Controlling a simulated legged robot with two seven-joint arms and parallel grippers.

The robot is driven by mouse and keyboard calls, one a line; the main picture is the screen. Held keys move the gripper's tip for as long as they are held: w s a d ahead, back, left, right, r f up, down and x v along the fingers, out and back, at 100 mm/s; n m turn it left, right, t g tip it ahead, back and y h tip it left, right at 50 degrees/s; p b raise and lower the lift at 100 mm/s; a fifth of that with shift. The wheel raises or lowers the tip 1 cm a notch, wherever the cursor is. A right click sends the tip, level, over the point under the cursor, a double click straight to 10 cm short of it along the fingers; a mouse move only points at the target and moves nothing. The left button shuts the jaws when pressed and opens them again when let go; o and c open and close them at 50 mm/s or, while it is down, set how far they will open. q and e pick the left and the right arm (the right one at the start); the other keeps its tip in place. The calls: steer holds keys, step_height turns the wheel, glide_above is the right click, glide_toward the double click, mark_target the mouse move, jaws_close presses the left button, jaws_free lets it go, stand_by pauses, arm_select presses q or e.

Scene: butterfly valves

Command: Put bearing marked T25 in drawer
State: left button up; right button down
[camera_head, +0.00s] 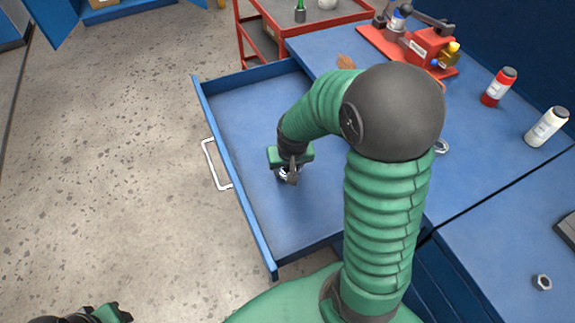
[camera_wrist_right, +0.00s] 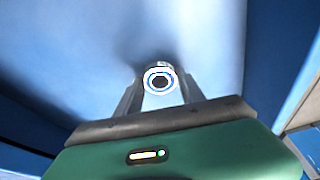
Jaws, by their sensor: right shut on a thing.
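The drawer (camera_head: 243,118) is pulled open from the blue workbench, and its floor looks bare apart from what my right gripper holds. My right gripper (camera_head: 290,172) points down inside the drawer outline. It is shut on a small ring-shaped bearing (camera_wrist_right: 159,70), white and blue with a dark centre, which shows between the fingers in the right wrist view. The bearing is low over or touching the drawer floor; I cannot tell which. No T25 marking is readable. A part of my left gripper (camera_head: 108,313) shows at the bottom left edge, and its fingers are not clear.
On the bench stand a red fixture (camera_head: 428,45), a red-and-white bottle (camera_head: 498,88) and a white bottle (camera_head: 546,127). A metal ring (camera_head: 442,147) lies beside my arm, and a nut (camera_head: 541,283) lies at the right. A red cart (camera_head: 262,35) stands behind the drawer.

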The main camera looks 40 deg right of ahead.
steer(key=shift+d+f, duration=0.1)
steer(key=shift+f, duration=0.2)
steer(key=c, duration=0.6)
jaws_free()
steer(key=shift+r, duration=0.1)
steer(key=shift+c, duration=0.2)
